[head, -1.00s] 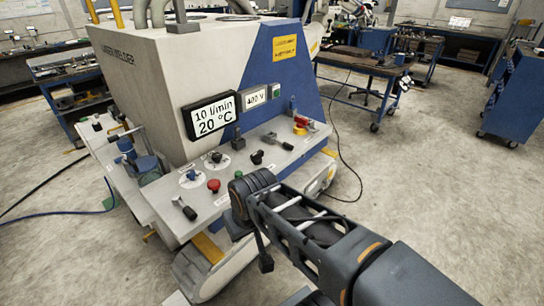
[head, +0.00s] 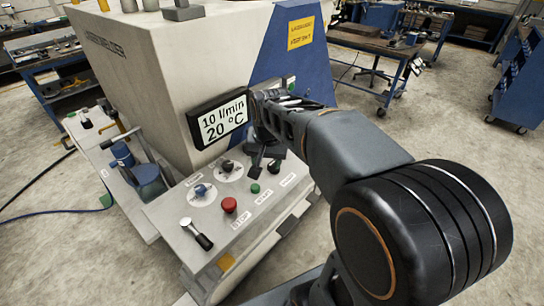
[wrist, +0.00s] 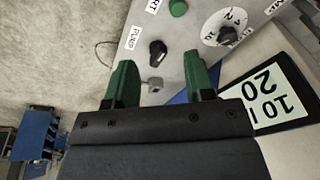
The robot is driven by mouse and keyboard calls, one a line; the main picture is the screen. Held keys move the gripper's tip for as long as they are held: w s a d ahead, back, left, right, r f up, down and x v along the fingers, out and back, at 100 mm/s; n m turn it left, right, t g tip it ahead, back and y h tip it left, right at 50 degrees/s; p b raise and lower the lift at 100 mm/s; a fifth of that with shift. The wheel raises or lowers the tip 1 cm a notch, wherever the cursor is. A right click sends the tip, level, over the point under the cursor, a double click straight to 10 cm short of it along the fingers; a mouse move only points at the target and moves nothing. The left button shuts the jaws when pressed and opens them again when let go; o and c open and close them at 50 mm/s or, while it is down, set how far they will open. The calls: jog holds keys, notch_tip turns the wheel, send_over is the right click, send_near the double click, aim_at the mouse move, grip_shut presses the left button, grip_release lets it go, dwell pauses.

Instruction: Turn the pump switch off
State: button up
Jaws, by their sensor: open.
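The pump switch (wrist: 158,52) is a small black rotary knob beside the PUMP label, on the grey control panel (wrist: 185,45). In the head view the knob (head: 274,167) shows at the panel's right, partly crowded by my arm. My gripper (wrist: 157,64) has two green fingers spread wide and nothing held between them. In the wrist view the knob lies just beyond the fingertips, between their lines, apart from both. I cannot tell which setting the knob's pointer marks.
A green button (head: 255,188), a red stop button (head: 229,205) and a dial (head: 227,167) sit left of the knob. A black-handled lever (head: 197,233) is at the front left. The display (head: 222,122) stands behind the panel, close to my arm.

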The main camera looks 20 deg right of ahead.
jog(key=w+d+m+g+p, duration=0.2)
jog(key=w+d+m, duration=0.55)
jog(key=w, duration=0.35)
jog(key=f, duration=0.4)
jog(key=f+p, duration=0.1)
jog(key=f, duration=0.7)
jog(key=shift+w+d+f, duration=0.15)
jog(key=shift+w+f, duration=0.1)
jog(key=shift+f, duration=1.05)
grip_shut()
